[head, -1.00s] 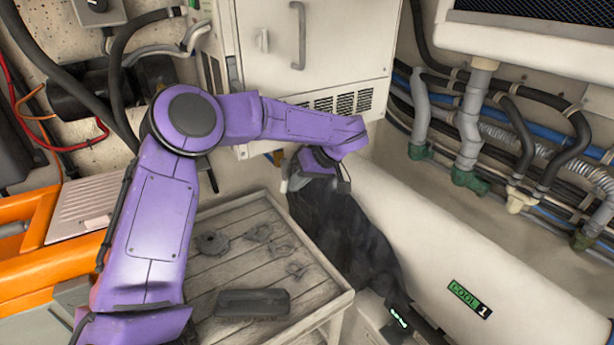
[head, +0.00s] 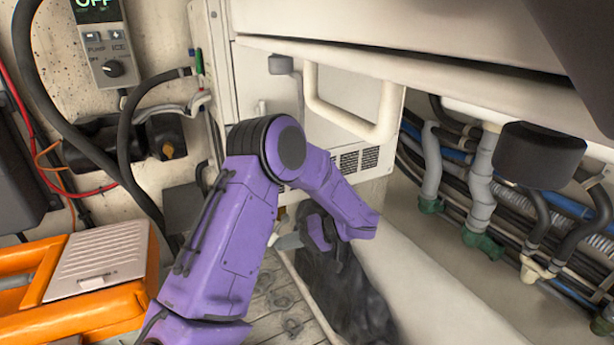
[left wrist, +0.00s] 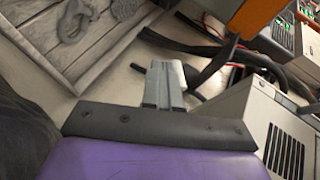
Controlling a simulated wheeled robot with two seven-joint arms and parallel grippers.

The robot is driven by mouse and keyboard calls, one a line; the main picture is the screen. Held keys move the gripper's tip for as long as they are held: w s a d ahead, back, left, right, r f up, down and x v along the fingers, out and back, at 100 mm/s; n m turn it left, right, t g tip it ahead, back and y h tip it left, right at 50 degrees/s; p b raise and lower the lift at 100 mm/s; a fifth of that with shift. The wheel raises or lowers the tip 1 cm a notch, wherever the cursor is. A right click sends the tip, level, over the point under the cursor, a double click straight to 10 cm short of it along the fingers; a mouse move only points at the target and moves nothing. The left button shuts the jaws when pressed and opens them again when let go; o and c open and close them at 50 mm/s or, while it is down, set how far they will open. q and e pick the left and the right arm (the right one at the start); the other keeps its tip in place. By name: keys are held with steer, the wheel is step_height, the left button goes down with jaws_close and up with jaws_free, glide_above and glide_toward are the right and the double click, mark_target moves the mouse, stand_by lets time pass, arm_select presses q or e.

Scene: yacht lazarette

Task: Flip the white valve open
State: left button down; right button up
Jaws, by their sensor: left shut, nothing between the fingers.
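I cannot pick out the white valve with certainty. A small cream fitting (head: 537,268) sits on the hoses at the right in the head view, but I cannot tell whether it is a valve. My left gripper (head: 284,242) is low in front of the white cabinet, above the slatted wooden surface and beside a dark bag-like thing. In the left wrist view its pale fingers (left wrist: 164,72) are together with nothing between them. My right gripper is not in view.
The white cabinet (head: 262,92) with vents stands behind my arm. A cream rail (head: 350,118) hangs in front of it. The dark bag-like thing (head: 345,290) lies beside the slatted surface (head: 268,300). An orange case (head: 110,318) is at left. Grey pipes (head: 482,185) and hoses line the right wall.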

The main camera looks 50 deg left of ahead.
arm_select(q)
steer(key=shift+s+a+r, duration=0.1)
steer(key=shift+s+r, duration=0.15)
steer(key=shift+s, duration=0.3)
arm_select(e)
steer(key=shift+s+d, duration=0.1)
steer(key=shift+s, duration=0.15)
arm_select(q)
steer(key=shift+s, duration=0.1)
stand_by(0.8)
